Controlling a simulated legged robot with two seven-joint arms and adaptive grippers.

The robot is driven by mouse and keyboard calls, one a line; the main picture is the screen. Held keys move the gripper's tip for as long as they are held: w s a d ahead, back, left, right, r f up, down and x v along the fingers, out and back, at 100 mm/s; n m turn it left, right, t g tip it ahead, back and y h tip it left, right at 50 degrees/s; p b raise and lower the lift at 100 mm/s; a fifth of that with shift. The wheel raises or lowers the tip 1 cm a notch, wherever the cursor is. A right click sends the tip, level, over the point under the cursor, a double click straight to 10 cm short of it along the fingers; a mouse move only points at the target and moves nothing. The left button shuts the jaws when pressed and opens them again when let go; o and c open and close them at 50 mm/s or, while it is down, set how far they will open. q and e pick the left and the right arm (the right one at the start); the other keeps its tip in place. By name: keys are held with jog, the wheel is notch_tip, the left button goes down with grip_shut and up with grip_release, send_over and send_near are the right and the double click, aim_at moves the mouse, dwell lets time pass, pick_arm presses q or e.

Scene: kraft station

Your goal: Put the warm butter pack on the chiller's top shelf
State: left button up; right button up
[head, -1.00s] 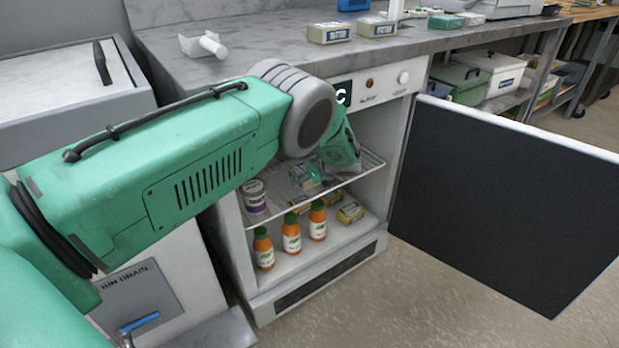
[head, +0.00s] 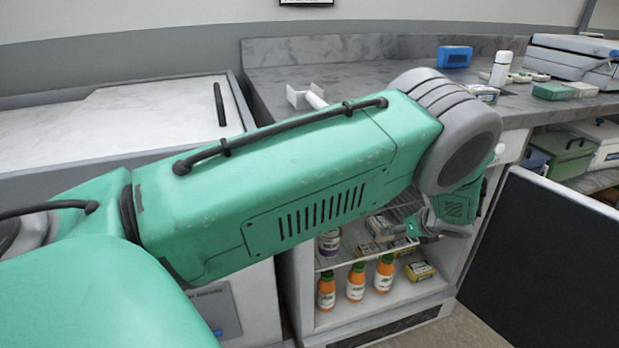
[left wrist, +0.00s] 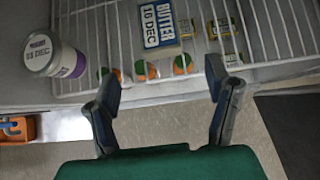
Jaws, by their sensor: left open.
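A butter pack labelled "BUTTER 10 DEC" (left wrist: 158,26) lies flat on the chiller's wire top shelf (left wrist: 262,65). In the head view the pack (head: 379,228) is on that shelf inside the open chiller (head: 294,290). My left gripper is open and empty at the chiller's front in the head view (head: 440,230). In the left wrist view its fingers (left wrist: 163,82) are spread, with the pack beyond the fingertips and apart from them. My right gripper is not in view.
A lidded tub (left wrist: 52,54) stands left of the pack on the top shelf. Several orange bottles (head: 356,283) and a yellow pack (head: 420,270) sit below. The chiller door (head: 525,250) stands open at right. Another pack (head: 482,93) is on the counter (head: 290,75).

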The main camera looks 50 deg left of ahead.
pick_arm(q)
jog(key=s+d+f+n+g+h, duration=0.2)
jog(key=s+f+n+h, duration=0.15)
jog(key=s+f, duration=0.5)
jog(key=s+d+f+n+g+h, duration=0.15)
jog(key=s+f+n, duration=0.3)
jog(key=s, duration=0.75)
jog(key=s+d+r+n+h, duration=0.1)
jog(key=s+n, duration=0.5)
jog(key=s, duration=0.5)
jog(key=s+d+r+n+h, duration=0.1)
jog(key=s+d+n+h, duration=0.1)
jog(key=s+n, duration=0.5)
jog(key=s+t, duration=0.1)
jog(key=s, duration=0.4)
jog(key=shift+s+r+n, duration=0.2)
jog(key=shift+n, duration=0.1)
